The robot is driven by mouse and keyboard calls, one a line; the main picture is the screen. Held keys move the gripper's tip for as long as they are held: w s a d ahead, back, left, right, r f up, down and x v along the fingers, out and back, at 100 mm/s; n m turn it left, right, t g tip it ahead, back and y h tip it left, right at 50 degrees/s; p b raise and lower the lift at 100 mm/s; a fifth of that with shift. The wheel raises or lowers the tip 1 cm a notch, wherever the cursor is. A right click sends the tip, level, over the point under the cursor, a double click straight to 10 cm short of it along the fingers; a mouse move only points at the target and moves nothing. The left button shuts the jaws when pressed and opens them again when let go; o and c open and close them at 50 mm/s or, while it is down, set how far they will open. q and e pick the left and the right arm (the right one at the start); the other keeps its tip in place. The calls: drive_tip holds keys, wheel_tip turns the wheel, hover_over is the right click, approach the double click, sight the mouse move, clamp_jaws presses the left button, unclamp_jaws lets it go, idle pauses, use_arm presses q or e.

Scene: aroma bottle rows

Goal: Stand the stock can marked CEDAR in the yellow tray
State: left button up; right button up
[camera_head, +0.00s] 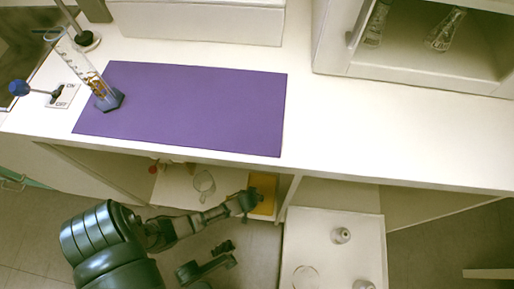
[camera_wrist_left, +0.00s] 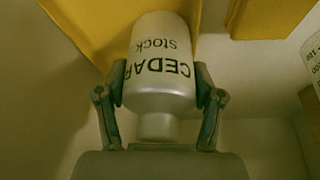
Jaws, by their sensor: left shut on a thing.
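The silvery can (camera_wrist_left: 160,65) marked CEDAR stock fills the middle of the left wrist view, its lettering upside down there. My left gripper (camera_wrist_left: 160,92) is shut on it, one finger on each side, with the can's narrow neck toward the palm. The yellow tray (camera_wrist_left: 85,25) is behind the can's far end; I cannot tell whether they touch. In the head view the yellow tray (camera_head: 264,181) lies in the open cupboard under the counter, and my left gripper (camera_head: 247,201) is at its left edge. The can is not clear there.
Another yellow piece (camera_wrist_left: 270,15) and a lettered white thing (camera_wrist_left: 312,62) are at right in the wrist view. A glass vessel (camera_head: 205,182) stands left of the tray. A cupboard divider (camera_head: 289,198) is close right. A dark part of mine (camera_head: 205,268) shows lower down.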

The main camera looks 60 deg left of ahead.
use_arm(q)
drive_tip(key=shift+r, duration=0.15)
drive_tip(key=o, duration=1.7)
drive_tip(key=shift+d, duration=0.15)
